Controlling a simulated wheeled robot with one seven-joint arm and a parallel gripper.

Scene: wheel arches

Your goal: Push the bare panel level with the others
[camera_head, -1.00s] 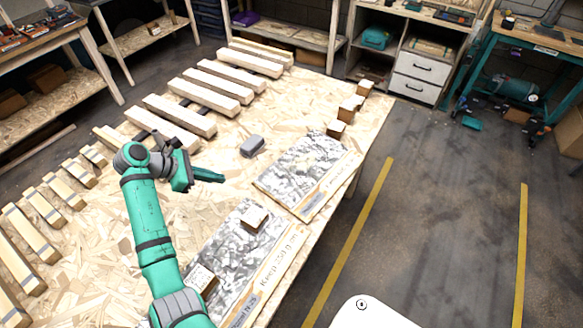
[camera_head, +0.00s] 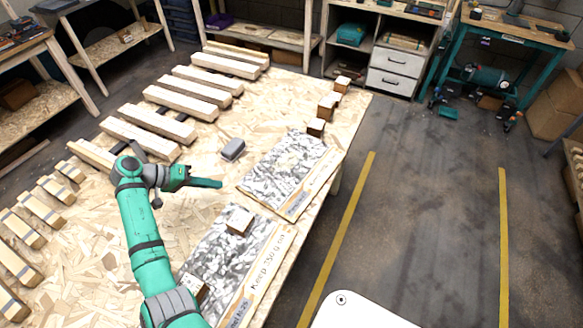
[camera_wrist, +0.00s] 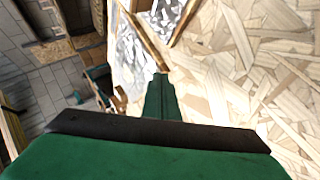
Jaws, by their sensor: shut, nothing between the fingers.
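The bare panel (camera_head: 283,172) is a grey-and-white mottled sheet with a pale lettered strip along its right side. It lies flat on the chipboard table near the right edge, with nothing on it. In the wrist view my gripper (camera_wrist: 160,80) points toward mottled panel surface (camera_wrist: 130,48). Its height over the table is unclear.
A grey box-like object (camera_head: 233,149) stands left of the bare panel. Wood blocks (camera_head: 316,127) line the table's right edge beyond it. Timber bars (camera_head: 150,137) lie at the left. Floor right of the table is open, with yellow lines (camera_head: 340,235).

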